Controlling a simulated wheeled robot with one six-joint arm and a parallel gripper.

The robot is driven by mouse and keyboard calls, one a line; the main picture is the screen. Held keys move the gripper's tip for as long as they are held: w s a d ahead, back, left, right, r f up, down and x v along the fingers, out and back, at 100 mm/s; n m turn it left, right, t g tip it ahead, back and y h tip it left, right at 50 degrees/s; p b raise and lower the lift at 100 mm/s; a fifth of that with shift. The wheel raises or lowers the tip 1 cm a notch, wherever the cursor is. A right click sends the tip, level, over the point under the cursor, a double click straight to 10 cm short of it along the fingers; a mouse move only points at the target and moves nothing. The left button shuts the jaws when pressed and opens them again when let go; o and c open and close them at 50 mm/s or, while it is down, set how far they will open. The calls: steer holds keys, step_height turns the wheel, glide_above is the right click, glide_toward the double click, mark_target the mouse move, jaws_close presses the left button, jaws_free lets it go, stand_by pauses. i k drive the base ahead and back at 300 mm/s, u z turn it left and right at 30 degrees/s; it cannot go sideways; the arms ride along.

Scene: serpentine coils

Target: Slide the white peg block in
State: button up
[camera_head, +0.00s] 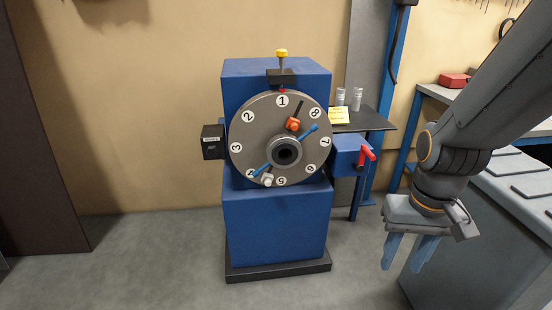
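The white peg block (267,181) is small and sits near the lower rim of the grey numbered disc (250,125), between numbers 4 and 5. The disc is upright on the front of a blue machine (275,215). An orange block (292,125) with a dark rod sits on the disc's upper right. A blue bar (310,129) crosses the disc behind the central hub (287,151). My gripper (402,267) hangs at the lower right with blue fingers pointing down. The fingers are apart with nothing between them, well away from the disc.
A yellow-topped pin (282,54) stands above the disc. A black box (212,141) juts out left, and a blue box with a red handle (366,155) juts out right. A grey cabinet (460,250) stands beside my gripper. The floor in front of the machine is clear.

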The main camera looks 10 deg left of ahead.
mark_target(267, 178)
steer(key=k, duration=0.5)
steer(key=u, duration=1.35)
steer(key=i, duration=0.55)
steer(key=z, duration=0.3)
